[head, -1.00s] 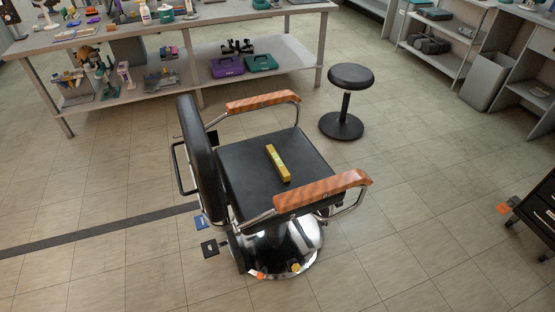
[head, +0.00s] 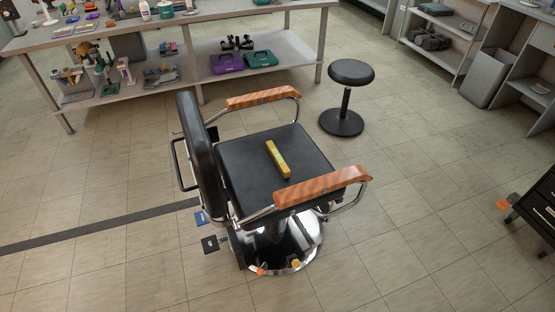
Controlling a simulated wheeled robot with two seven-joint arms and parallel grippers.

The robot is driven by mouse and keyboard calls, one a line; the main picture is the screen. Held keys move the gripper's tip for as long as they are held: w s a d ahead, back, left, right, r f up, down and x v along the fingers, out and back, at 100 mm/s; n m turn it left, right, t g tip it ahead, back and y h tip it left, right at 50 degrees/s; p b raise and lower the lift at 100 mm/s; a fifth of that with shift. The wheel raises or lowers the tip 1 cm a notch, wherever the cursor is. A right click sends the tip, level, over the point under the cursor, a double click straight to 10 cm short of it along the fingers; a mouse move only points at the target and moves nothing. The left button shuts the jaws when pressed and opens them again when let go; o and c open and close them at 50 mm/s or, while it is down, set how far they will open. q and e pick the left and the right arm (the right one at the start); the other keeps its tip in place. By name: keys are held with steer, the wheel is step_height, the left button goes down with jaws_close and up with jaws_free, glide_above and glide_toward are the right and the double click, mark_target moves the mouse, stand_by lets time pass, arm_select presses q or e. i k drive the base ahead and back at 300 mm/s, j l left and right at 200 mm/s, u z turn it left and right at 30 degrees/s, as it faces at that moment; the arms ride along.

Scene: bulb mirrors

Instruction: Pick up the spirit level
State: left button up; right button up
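The spirit level (head: 278,160) is a short yellow bar. It lies flat on the black seat (head: 245,163) of a barber-style chair, near the middle of the seat and between the two armrests. Nothing covers it. Neither of my grippers shows in the head view.
The chair has a black backrest (head: 203,155) on the left and wooden armrests, one far (head: 263,101) and one near (head: 322,187). A black stool (head: 351,73) stands behind right. A cluttered workbench (head: 230,17) is at the back. A black drawer cabinet (head: 540,215) is at right. Floor in front is clear.

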mark_target(283, 168)
steer(key=i+l+u, duration=0.1)
steer(key=u, duration=0.3)
steer(key=l+u, duration=0.35)
steer(key=i+l, duration=0.05)
